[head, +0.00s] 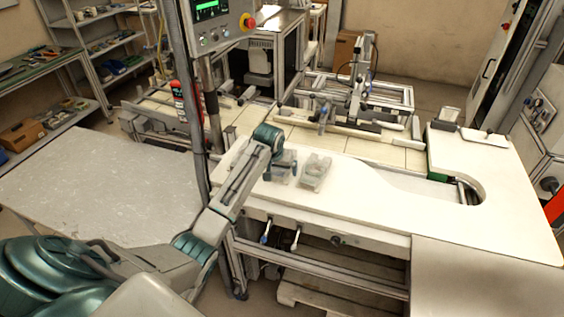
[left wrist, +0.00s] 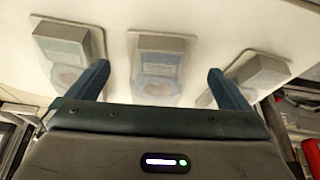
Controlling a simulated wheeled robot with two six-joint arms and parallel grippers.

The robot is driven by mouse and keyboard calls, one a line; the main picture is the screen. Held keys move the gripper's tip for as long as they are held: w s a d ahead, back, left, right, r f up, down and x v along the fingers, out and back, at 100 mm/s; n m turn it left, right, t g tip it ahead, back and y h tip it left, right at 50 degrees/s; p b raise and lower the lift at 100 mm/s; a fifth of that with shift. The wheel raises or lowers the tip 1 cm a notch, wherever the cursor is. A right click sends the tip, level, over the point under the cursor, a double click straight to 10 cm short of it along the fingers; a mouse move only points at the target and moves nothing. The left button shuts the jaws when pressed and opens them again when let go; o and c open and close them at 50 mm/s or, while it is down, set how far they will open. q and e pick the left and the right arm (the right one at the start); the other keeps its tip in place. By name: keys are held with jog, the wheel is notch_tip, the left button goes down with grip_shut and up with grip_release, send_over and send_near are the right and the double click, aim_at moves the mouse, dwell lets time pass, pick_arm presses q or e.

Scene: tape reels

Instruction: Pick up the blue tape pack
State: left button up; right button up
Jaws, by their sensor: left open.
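Three clear packs with grey blocks on them lie in a row on the white table in the left wrist view. The middle pack (left wrist: 157,66) has a bluish tint and sits between the fingertips of my left gripper (left wrist: 159,70), apart from both. The left pack (left wrist: 68,44) also looks faintly bluish; the right pack (left wrist: 258,72) looks grey, its lower part behind a finger. My left gripper is open and empty. In the head view the left gripper (head: 284,168) is over the table, hiding part of the packs; one pack (head: 316,171) shows right of it. My right gripper is not in view.
The white table (head: 370,205) is clear to the right of the packs, up to a curved cutout. A fixture frame (head: 345,105) stands behind. A grey table (head: 100,190) is empty at left.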

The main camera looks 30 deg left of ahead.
aim_at(278, 171)
pick_arm(q)
jog(key=shift+w+p+x, duration=0.25)
jog(key=shift+p+x, duration=0.4)
jog(key=shift+x, duration=1.15)
jog(key=shift+r, duration=0.1)
jog(key=shift+a, duration=0.1)
jog(key=c, duration=1.1)
jog(key=shift+r, duration=0.1)
jog(key=shift+c, duration=0.2)
